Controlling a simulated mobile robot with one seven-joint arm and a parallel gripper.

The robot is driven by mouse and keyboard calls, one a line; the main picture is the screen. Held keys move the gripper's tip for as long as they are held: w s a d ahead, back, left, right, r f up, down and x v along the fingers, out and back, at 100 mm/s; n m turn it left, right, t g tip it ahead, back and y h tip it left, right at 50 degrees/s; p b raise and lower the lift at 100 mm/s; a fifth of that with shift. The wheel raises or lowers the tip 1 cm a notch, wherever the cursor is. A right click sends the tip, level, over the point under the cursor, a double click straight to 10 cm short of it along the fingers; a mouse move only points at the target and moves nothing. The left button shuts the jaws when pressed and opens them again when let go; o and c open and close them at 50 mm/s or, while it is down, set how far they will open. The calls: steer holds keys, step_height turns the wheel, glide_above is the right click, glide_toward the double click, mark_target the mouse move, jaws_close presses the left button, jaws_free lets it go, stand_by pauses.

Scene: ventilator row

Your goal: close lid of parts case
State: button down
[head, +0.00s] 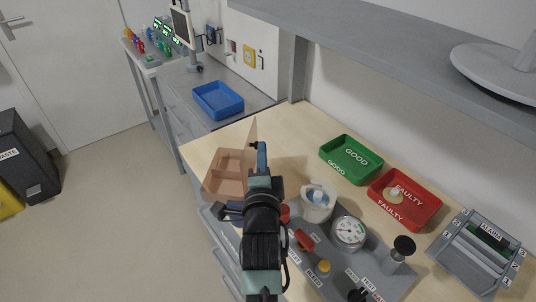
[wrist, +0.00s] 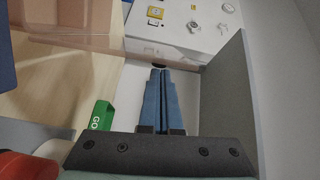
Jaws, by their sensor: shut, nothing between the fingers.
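The parts case (head: 225,176) is a tan box with compartments on the left end of the wooden table. Its see-through lid (head: 252,132) stands open, roughly upright, on the case's right side. My gripper (head: 261,146) is shut and empty, right beside the lid on its right; I cannot tell whether it touches. In the wrist view the shut blue fingers (wrist: 160,71) point toward the lid's edge. The case's tan inside (wrist: 62,14) shows at the top left, behind the clear lid. My arm hides part of the table in the head view.
A green GOOD tray (head: 351,159) and a red FAULTY tray (head: 404,199) stand to the right. A grey fixture with a gauge (head: 350,232) and a white cup (head: 318,201) are near my arm. A grey shelf (head: 400,62) overhangs the table's back.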

steer(key=shift+w+a+r+n, duration=0.1)
steer(key=shift+a+r+n, duration=0.2)
steer(key=shift+a+n, duration=0.35)
steer(key=a+f+n+b, duration=0.1)
steer(key=a+n+b, duration=0.2)
steer(key=w+a+f+n+g+h+b, duration=0.1)
steer(key=a+n+b, duration=0.1)
steer(key=a+n, duration=0.1)
steer(key=a+f+n+h+b, duration=0.1)
steer(key=a+f+n+b, duration=0.1)
steer(key=a+n+b, duration=0.1)
steer(key=shift+w+a+n+g+b, duration=0.3)
steer(key=shift+a+n+g, duration=0.15)
steer(key=shift+n, duration=0.7)
steer(key=shift+w+a+f+n+h+b, duration=0.1)
steer(key=shift+a+f+n+h+b, duration=0.2)
steer(key=shift+f+n+b, duration=0.35)
steer(key=shift+a+f+n+h+b, duration=0.1)
steer(key=shift+a+f+n+b, duration=0.35)
steer(key=shift+n, duration=0.3)
